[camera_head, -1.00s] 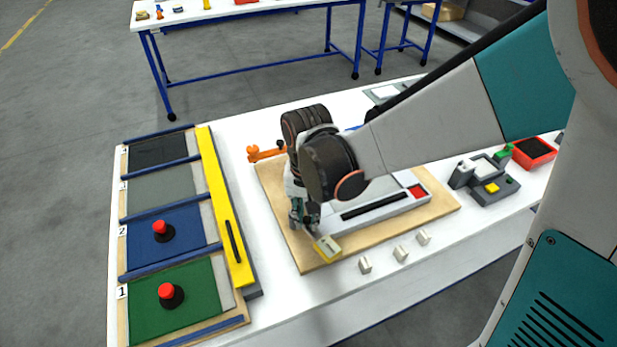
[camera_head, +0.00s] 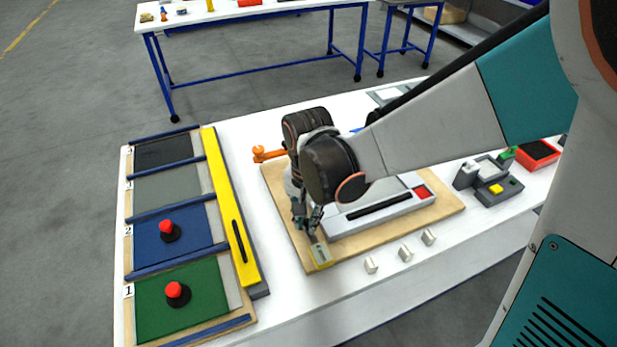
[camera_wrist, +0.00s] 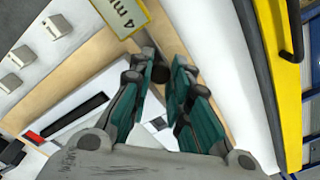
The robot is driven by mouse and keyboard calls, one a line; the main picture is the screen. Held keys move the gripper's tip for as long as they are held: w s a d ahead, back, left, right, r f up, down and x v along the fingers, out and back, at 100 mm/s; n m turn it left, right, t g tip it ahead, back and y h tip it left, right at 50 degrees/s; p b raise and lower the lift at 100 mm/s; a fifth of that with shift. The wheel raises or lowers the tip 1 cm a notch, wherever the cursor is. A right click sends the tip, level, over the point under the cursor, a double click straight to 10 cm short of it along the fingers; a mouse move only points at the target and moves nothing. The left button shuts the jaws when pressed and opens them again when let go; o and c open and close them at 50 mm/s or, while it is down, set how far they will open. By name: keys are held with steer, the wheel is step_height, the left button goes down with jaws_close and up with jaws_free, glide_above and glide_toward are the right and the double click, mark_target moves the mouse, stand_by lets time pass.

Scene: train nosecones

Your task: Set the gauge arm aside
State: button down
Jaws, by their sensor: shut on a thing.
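The gauge arm (camera_head: 321,256) shows as a small plate with a yellow edge at the front left corner of the wooden board (camera_head: 285,220). In the wrist view its label (camera_wrist: 118,14) reads "4 mm". My gripper (camera_head: 311,232) points down just behind this plate, over the board's left part. In the wrist view my gripper (camera_wrist: 170,75) has its teal fingers closed around a dark round piece (camera_wrist: 177,90), which seems to be part of the gauge arm. The fingers and wrist hide most of the arm and how it joins the grey-white device (camera_head: 385,208).
Three small white blocks (camera_head: 404,254) stand before the board. Left are a yellow bar (camera_head: 231,215) with a black handle and bays with red-topped knobs (camera_head: 177,291). An orange clamp (camera_head: 268,154) is behind. White table shows between bar and board.

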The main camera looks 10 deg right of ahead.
steer(key=c, duration=1.5)
jaws_free()
steer(key=shift+a, duration=0.1)
steer(key=shift+o, duration=0.2)
